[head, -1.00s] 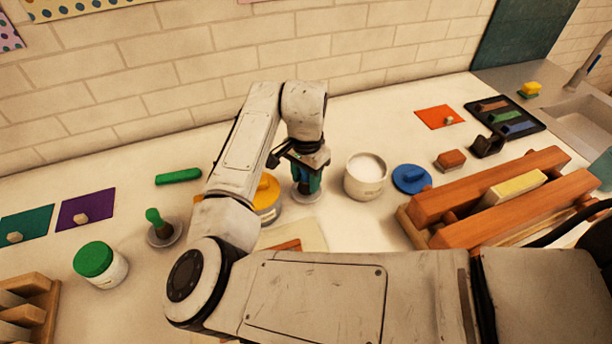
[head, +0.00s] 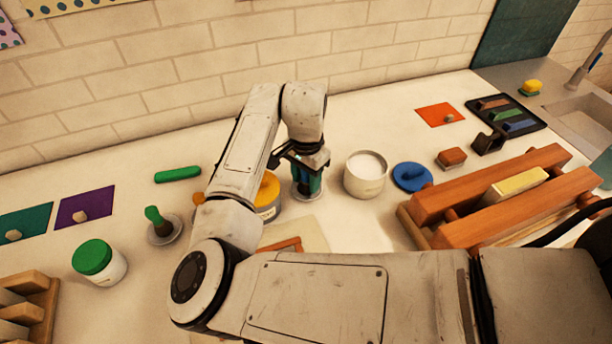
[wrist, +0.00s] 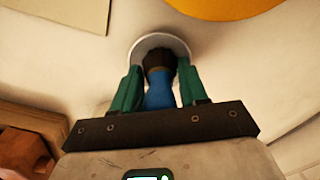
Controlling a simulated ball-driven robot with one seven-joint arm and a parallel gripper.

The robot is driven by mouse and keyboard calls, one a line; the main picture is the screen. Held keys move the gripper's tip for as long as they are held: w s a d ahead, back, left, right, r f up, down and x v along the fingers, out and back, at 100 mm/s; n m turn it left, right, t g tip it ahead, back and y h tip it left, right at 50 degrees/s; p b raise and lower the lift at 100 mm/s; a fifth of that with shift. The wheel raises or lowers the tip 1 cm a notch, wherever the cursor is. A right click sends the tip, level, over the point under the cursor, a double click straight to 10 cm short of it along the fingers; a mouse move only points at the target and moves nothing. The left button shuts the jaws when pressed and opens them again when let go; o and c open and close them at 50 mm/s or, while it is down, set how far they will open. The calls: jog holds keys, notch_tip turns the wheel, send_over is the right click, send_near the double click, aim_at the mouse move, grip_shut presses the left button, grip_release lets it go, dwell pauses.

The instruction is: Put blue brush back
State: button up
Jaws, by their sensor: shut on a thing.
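My gripper (head: 307,183) points down at the middle of the counter. In the wrist view its two green fingers (wrist: 159,92) are shut on the blue brush (wrist: 160,94), gripping its blue handle from both sides. The brush's dark end (wrist: 158,60) points at a round white dish (wrist: 177,42), which also shows under the gripper in the head view (head: 308,199). The brush looks upright over or in the dish; I cannot tell whether it touches. In the head view the fingers mostly hide the brush.
A yellow-lidded jar (head: 268,190) is close on the left, partly behind my arm. An open white jar (head: 365,177) is close on the right, with a blue lid (head: 411,177) beyond it. A green brush (head: 156,219) stands in another dish. A wooden rack (head: 480,235) fills the right.

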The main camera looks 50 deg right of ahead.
jog(key=o, duration=1.1)
jog(key=shift+o, duration=0.6)
jog(key=o, duration=0.4)
jog(key=shift+r+p, duration=3.95)
jog(key=shift+r, duration=0.55)
